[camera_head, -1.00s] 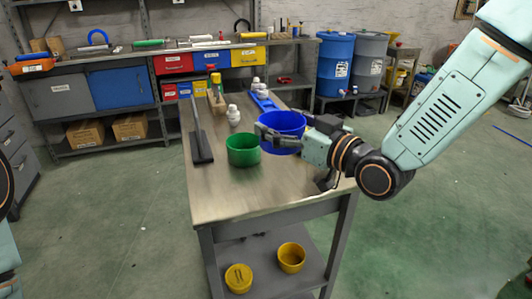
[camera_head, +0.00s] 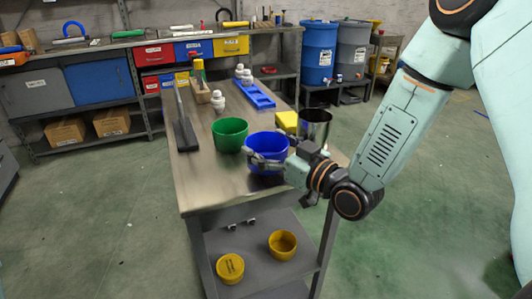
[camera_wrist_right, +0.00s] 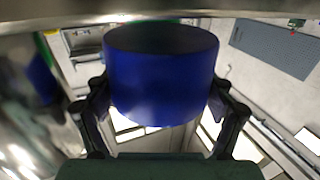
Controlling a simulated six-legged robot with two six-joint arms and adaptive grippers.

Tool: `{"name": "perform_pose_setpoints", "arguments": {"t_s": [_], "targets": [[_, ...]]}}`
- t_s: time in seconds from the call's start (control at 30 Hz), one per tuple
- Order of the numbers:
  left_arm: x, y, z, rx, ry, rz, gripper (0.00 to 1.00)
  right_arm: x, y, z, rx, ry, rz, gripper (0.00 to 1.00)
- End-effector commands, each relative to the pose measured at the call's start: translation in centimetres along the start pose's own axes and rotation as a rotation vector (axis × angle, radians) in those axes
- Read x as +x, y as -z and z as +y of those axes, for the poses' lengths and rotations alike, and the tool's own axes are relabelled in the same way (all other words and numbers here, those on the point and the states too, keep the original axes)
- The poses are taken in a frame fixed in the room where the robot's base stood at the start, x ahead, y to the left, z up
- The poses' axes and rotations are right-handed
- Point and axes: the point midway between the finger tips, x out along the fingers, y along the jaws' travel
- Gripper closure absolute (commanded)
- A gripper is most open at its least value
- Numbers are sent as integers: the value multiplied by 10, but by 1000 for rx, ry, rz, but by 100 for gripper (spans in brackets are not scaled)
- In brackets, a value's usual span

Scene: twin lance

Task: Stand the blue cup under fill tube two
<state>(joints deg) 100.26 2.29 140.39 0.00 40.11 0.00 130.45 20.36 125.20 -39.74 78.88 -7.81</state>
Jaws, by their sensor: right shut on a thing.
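The blue cup (camera_head: 258,142) is upright at the near right part of the workbench. My right gripper (camera_head: 264,162) is shut on it from the right, and the wrist view shows the cup (camera_wrist_right: 160,85) between both fingers. I cannot tell whether its base touches the bench. Two small nozzle-like fittings (camera_head: 222,225) and (camera_head: 252,220) show below the bench's front edge; I cannot tell whether they are fill tubes, and no number is readable. My left gripper is not in view.
A green cup (camera_head: 230,134) stands left of the blue one. Two yellow cups (camera_head: 230,267) (camera_head: 283,244) are on the lower shelf.

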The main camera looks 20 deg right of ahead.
Motion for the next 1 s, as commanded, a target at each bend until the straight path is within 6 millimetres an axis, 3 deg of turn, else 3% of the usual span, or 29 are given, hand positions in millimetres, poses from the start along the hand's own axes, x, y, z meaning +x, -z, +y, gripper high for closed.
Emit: {"name": "perform_pose_setpoints", "arguments": {"t_s": [0.1,0.53,0.57,0.6,0.67,1.0], "targets": [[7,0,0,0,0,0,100,1,-17,0,0,0,0,54],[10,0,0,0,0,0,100,2,-21,0,0,0,0,54],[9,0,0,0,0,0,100,2,-20,0,0,0,0,16],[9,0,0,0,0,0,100,2,-20,0,0,0,0,12],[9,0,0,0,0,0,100,2,-20,0,0,0,0,8],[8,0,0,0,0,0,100,2,-18,0,0,-1,0,8]]}}
